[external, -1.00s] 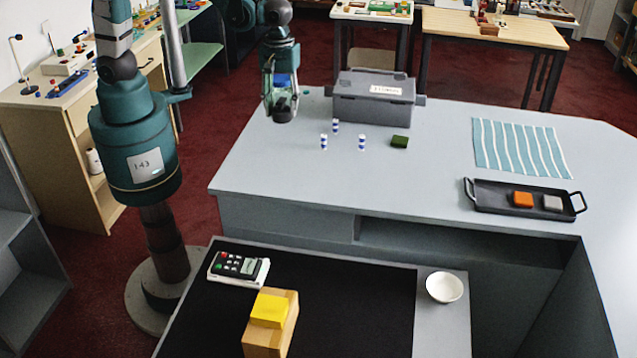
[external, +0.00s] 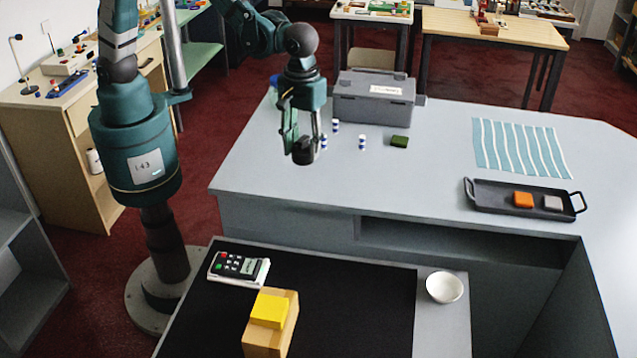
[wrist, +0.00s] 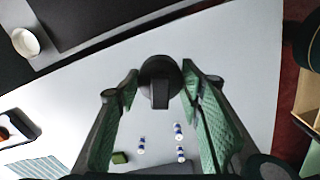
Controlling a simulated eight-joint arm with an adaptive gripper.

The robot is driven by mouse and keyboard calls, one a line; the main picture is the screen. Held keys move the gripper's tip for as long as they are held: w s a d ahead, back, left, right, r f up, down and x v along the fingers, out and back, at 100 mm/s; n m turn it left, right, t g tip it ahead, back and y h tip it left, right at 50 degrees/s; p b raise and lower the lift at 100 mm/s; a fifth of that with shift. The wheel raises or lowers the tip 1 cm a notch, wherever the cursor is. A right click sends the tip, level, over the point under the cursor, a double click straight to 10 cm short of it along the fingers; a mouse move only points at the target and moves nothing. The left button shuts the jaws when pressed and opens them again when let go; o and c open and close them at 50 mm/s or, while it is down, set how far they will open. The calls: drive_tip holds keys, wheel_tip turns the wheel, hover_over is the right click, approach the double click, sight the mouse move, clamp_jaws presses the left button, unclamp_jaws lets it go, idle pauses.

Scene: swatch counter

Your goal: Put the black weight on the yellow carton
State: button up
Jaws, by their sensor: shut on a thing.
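The black weight (external: 303,157) hangs between the fingertips of my gripper (external: 302,146), above the grey counter near its left front part. In the wrist view the dark round weight (wrist: 160,70) sits between the two green finger pads of my gripper (wrist: 160,84), which is shut on it.
A card terminal (external: 238,267) lies left of the wooden block, and a white bowl (external: 444,287) stands right. A dark tray (external: 488,200) lies right. The counter's front edge drops to the lower surface.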

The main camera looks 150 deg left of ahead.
drive_tip(key=w+d+f+m, duration=0.1)
drive_tip(key=w+d, duration=0.5)
drive_tip(key=w, duration=0.3)
drive_tip(key=w+d+f+m, duration=0.1)
drive_tip(key=w+d+m, duration=0.1)
drive_tip(key=w+d, duration=0.55)
drive_tip(key=m, duration=0.2)
hover_over(269, 308)
wheel_tip(269, 308, down, 2)
drive_tip(key=shift+f+b, duration=0.15)
drive_tip(key=shift+b, duration=0.2)
drive_tip(key=shift+f, duration=0.1)
drive_tip(key=shift+f, duration=3.05)
drive_tip(key=shift+f, duration=1.85)
drive_tip(key=shift+f, duration=0.2)
drive_tip(key=o, duration=1.4)
